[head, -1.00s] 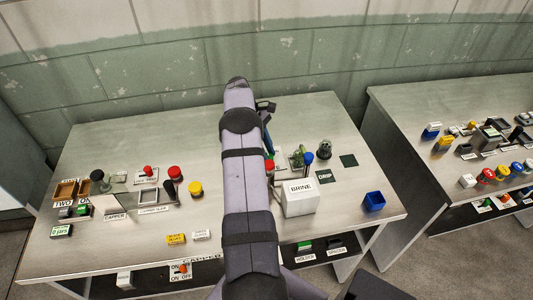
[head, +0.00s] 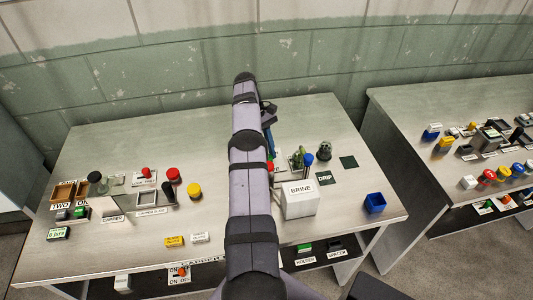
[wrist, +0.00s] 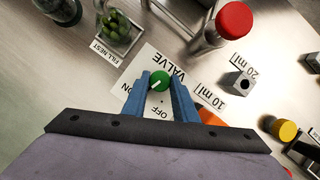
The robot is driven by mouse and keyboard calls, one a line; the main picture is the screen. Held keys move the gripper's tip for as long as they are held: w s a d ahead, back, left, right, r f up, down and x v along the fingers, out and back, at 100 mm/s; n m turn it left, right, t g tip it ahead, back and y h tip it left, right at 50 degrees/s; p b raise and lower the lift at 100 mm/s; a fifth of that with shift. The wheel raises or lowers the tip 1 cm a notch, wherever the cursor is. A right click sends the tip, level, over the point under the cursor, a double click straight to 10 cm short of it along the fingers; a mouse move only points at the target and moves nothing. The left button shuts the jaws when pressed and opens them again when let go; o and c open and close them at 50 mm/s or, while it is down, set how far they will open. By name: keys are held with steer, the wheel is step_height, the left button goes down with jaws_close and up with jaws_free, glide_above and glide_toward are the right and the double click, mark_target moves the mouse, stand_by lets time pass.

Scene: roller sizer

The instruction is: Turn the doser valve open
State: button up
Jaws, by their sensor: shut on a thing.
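The valve's green knob (wrist: 159,82) has a white line across its top. It sits on a white plate (wrist: 128,88) marked VALVE, ON and OFF. In the wrist view my gripper (wrist: 160,84) points down with its blue fingers on both sides of the knob, shut on it. The white line runs slantwise, from lower left to upper right in that view. In the head view my arm hides the knob, and only part of the blue fingers (head: 268,138) shows beside the arm.
A jar of green items (wrist: 117,27) stands by the FILL NEST label. A white BRINE box (head: 300,200) stands right of my arm.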

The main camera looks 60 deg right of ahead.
steer(key=o, duration=1)
steer(key=shift+o, duration=0.2)
steer(key=shift+r, duration=0.1)
steer(key=shift+r, duration=0.5)
step_height(320, 180, up, 7)
steer(key=p, duration=0.3)
steer(key=shift+f, duration=0.15)
steer(key=shift+r+p, duration=1.1)
